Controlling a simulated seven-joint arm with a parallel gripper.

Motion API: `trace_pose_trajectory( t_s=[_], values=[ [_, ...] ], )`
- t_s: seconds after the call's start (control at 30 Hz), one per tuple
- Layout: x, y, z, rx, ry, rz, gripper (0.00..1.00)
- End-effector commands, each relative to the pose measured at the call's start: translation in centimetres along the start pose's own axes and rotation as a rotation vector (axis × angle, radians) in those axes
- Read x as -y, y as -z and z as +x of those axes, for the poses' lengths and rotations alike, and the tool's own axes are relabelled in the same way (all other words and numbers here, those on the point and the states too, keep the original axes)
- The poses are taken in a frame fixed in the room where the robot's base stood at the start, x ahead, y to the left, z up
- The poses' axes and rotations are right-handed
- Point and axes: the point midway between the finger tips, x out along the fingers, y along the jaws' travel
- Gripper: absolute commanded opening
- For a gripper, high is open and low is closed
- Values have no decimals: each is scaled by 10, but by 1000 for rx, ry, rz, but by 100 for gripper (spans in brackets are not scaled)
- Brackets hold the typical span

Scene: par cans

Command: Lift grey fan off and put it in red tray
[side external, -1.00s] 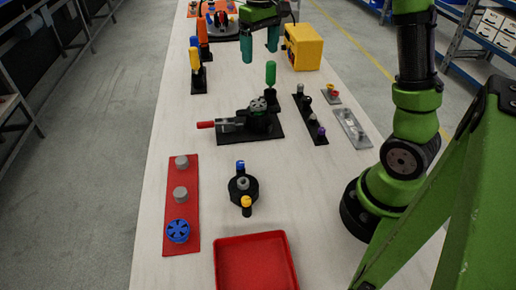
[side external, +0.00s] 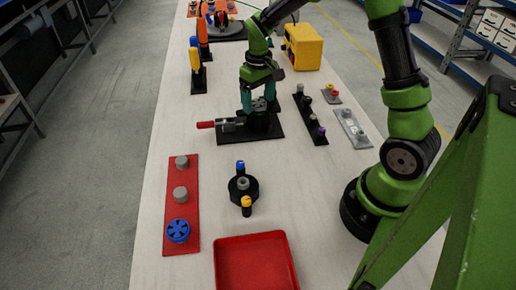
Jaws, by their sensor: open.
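The grey fan (side external: 259,104) sits on top of a black fixture on a black base plate (side external: 226,134) in the middle of the table. It is small and partly hidden by my fingers. My gripper (side external: 258,100) points down over the fixture, its two teal fingers open on either side of the fan. I cannot tell whether they touch it. The red tray (side external: 255,236) lies at the near edge of the view, cut off at the bottom, and is empty where it shows.
A red-handled clamp (side external: 207,125) sticks out left of the fixture. A red strip (side external: 172,209) holds a blue fan (side external: 178,230) and grey pieces. A black round hub (side external: 243,188) with blue and yellow knobs stands between fixture and tray. A black strip (side external: 311,121) lies right.

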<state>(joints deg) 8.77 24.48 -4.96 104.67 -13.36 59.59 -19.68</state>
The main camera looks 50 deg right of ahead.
Motion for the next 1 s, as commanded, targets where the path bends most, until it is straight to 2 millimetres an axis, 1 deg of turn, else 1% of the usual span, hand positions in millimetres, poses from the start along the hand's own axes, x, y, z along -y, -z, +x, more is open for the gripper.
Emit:
trace_pose_trajectory(
  t_s=[0.1,0.27,0.3,0.37,0.5,0.67,0.7,1.0],
  values=[
    [0,0,5,0,0,0,82],
    [0,0,5,0,0,0,82],
    [0,0,5,0,0,0,79],
    [0,0,5,0,0,0,70],
    [0,0,5,-1,0,-1,48],
    [0,0,5,0,0,-1,24],
    [0,0,5,-1,0,-1,22],
    [0,0,1,-2,0,-1,22]
  ],
)
